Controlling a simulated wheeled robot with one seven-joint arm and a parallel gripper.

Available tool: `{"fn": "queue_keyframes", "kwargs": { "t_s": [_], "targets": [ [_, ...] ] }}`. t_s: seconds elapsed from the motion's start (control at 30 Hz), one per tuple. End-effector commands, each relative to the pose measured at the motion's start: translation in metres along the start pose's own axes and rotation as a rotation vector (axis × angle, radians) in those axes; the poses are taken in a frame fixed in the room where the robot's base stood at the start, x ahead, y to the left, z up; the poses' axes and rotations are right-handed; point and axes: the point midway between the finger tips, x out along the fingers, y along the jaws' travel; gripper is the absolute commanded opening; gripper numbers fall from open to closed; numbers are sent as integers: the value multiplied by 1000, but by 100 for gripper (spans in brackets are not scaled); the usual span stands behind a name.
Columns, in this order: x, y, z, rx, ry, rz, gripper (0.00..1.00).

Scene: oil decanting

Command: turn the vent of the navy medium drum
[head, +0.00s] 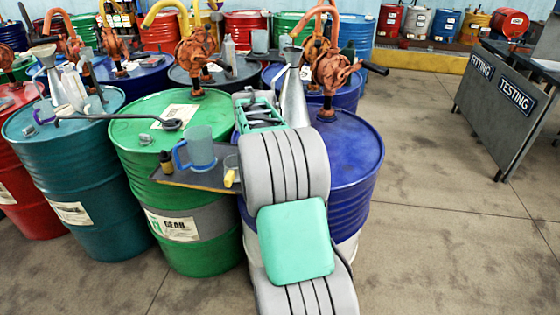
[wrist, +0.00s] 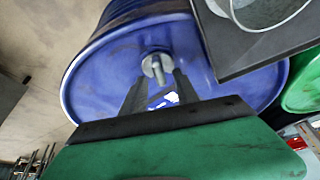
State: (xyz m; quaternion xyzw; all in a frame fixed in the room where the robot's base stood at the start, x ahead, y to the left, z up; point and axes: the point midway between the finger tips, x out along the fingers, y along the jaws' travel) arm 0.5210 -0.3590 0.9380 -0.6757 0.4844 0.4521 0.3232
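The navy drum (head: 350,165) stands at the front right in the head view, partly hidden behind my arm. In the wrist view its blue top (wrist: 100,75) fills the middle. A grey metal vent (wrist: 155,66) with a small lever stands on that top. My gripper (wrist: 158,85) is open over the drum, its dark fingers apart and empty. The vent shows between and just beyond the fingertips; I cannot tell whether they touch it. In the head view my arm hides the vent and the fingertips.
A dark tray (head: 172,178) with a blue jug (head: 200,148) sticks out left of the navy drum, close to my gripper. A green drum (head: 190,240) stands to the left. An orange pump (head: 332,75) and a metal funnel (head: 292,95) stand behind my arm.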

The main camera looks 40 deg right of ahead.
Motion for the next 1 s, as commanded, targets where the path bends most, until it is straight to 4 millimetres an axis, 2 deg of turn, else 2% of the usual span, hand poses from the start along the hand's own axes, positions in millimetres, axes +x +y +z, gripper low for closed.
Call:
{"fn": "queue_keyframes", "kwargs": {
  "t_s": [0.2, 0.3, 0.43, 0.8, 0.87, 0.9, 0.97, 1.0],
  "targets": [
    [-46, 0, 0, 0, 2, -4, 36],
    [-61, 0, 0, 1, 1, -2, 36],
    [-69, 1, 0, 1, 0, 0, 36],
    [-72, 0, 3, -10, -1, -4, 36],
    [-81, -4, 14, -52, -4, -19, 36],
    [-92, -8, 27, -104, -7, -36, 36],
    [-111, -15, 59, -219, -16, -74, 36],
    [-126, -18, 86, -317, -23, -106, 36]
  ]
}}
